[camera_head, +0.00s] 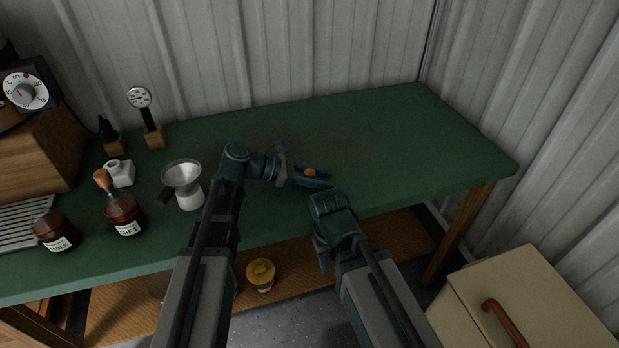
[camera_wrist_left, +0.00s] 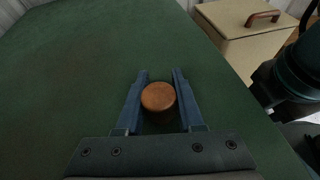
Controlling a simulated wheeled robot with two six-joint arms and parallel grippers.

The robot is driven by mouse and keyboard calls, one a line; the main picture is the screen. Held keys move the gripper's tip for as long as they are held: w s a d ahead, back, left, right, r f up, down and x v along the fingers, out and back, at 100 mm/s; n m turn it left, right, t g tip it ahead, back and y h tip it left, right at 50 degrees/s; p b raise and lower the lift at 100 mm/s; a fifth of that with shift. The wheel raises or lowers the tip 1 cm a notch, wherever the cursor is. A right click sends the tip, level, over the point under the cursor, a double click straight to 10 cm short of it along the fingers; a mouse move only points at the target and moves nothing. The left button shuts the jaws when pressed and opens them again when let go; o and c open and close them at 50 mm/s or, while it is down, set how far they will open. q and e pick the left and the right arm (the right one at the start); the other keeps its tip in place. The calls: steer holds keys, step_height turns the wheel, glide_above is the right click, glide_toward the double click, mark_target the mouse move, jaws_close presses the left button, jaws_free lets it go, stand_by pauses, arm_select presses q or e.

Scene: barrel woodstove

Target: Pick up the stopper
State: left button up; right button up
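The stopper is a small round orange-brown piece (camera_head: 310,173) over the green table, at the fingers of my left gripper (camera_head: 312,178). In the left wrist view the stopper (camera_wrist_left: 158,96) sits between the two blue fingers of the left gripper (camera_wrist_left: 160,78), with a finger close along each side. Whether both fingers press on it, and whether it stands on the table or is just above it, I cannot tell. My right gripper (camera_head: 323,262) points down in front of the table's front edge; its opening is not clear.
The green table (camera_head: 430,130) is clear behind and to the right. A metal funnel (camera_head: 182,175), a labelled bottle (camera_head: 125,218), another bottle (camera_head: 57,232) and a gauge (camera_head: 140,98) stand at left. A cream cabinet (camera_head: 540,290) stands at lower right.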

arm_select(q)
jaws_close()
steer(key=shift+r, duration=0.15)
step_height(320, 180, up, 10)
steer(key=p, duration=1)
